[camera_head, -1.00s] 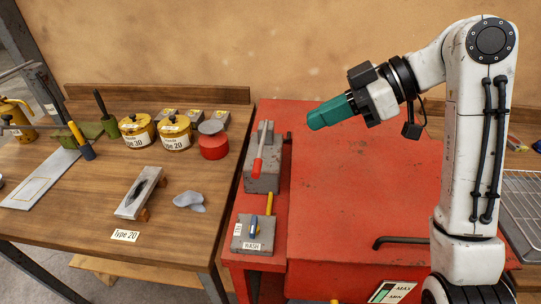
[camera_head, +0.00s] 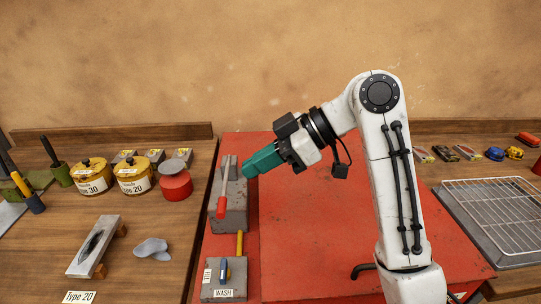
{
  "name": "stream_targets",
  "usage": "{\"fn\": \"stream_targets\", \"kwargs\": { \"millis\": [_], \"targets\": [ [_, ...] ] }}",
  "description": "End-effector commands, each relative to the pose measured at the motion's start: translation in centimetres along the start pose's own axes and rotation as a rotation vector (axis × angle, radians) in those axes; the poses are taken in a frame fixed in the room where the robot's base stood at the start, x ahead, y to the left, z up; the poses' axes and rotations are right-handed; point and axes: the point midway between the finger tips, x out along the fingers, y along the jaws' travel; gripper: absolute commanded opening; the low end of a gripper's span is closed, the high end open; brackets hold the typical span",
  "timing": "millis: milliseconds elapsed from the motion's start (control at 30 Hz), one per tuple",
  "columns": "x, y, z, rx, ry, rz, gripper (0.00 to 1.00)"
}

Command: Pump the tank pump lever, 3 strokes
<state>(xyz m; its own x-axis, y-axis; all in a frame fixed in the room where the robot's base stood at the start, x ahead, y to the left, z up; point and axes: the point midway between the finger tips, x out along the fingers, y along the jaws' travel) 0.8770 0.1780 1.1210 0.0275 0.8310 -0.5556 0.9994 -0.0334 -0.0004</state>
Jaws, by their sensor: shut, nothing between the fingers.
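A lever with a red grip (camera_head: 222,206) and a pale metal shaft lies along the top of a grey block (camera_head: 237,205) on the left side of the red tank top (camera_head: 330,225). The red end points toward the front. My gripper (camera_head: 248,172), with teal fingers, is shut and empty. In the picture its tip is just right of the far part of the lever. It looks apart from the lever, but its height above the block is hard to tell.
Yellow tins (camera_head: 134,176) and a red tin (camera_head: 175,183) stand on the left wooden bench. A wire rack (camera_head: 495,207) lies right. The tank top's middle is clear.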

Motion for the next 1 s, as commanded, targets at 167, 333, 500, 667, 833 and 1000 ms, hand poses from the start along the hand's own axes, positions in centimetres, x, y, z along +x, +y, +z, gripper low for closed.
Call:
{"fn": "stream_targets", "kwargs": {
  "millis": [167,333,500,667,833,1000],
  "targets": [
    [3.7,-0.1,0.0,0.002,-0.001,-0.003,0.0],
    [6.0,0.0,1.2,0.005,0.0,-0.001,0.0],
    [7.3,0.0,2.4,0.003,-0.001,0.0,0.0],
    [7.7,0.0,2.8,0.0,0.0,0.001,0.0],
    [7.7,0.0,2.9,0.0,0.0,0.001,0.0],
    [7.8,0.0,2.9,-0.002,0.0,0.002,0.0]
  ]
}}
